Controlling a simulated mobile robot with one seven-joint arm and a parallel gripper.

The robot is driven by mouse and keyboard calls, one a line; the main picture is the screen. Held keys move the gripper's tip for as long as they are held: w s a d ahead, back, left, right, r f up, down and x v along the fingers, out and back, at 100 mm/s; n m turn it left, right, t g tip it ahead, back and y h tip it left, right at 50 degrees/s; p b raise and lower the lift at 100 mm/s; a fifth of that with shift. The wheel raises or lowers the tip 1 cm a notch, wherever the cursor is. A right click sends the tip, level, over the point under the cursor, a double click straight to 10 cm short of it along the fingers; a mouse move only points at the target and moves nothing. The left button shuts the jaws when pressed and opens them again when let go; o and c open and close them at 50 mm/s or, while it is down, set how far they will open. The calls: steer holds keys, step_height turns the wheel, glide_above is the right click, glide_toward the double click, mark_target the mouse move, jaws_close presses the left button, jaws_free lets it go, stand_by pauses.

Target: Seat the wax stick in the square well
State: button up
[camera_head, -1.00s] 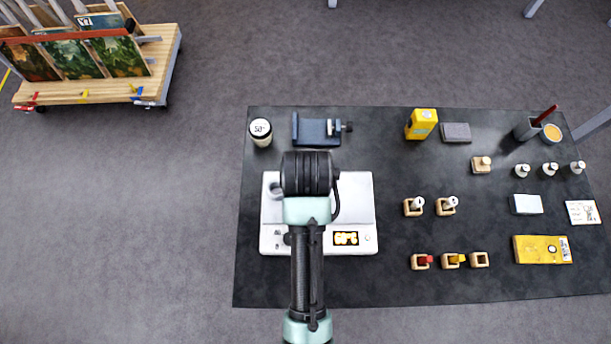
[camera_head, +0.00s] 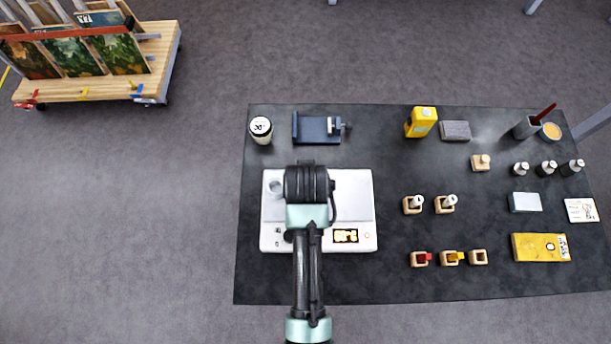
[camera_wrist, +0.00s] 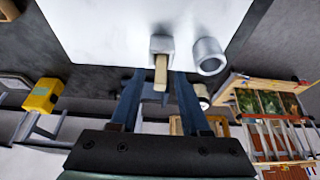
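The tan wax stick (camera_wrist: 161,72) shows in the wrist view, with its far end at a small pale square block, the square well (camera_wrist: 160,44), on the white device. The stick looks roughly in line with the well; how deep it sits, I cannot tell. My gripper (camera_wrist: 160,82) has its two dark blue fingers on either side of the stick, with a visible gap to each. In the head view my arm's end (camera_head: 307,184) hangs over the white device (camera_head: 355,205) and hides the stick and square well.
A round metal cup (camera_wrist: 209,56) stands beside the square well. A lidded jar (camera_head: 261,129) and a blue clamp (camera_head: 317,128) are behind the device. To the right are wooden holders with red (camera_head: 421,259) and yellow (camera_head: 450,258) pieces, and an empty holder (camera_head: 479,257).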

steer(key=shift+r, duration=0.1)
steer(key=v, duration=1.2)
steer(key=w+r+t, duration=0.4)
steer(key=w+r, duration=0.1)
steer(key=r, duration=0.5)
steer(key=w+r+t, duration=0.4)
steer(key=r, duration=0.6)
steer(key=w+r+t, duration=0.4)
steer(key=w+r, duration=0.1)
steer(key=r, duration=0.5)
steer(key=s+r+t, duration=0.3)
steer(key=r, duration=0.6)
steer(key=s+r+t, duration=0.4)
steer(key=r, duration=0.6)
steer(key=s+r+t, duration=0.4)
steer(key=r, duration=0.5)
steer(key=shift+r, duration=0.3)
steer(key=shift+d+b, duration=0.1)
steer(key=shift+b, duration=0.2)
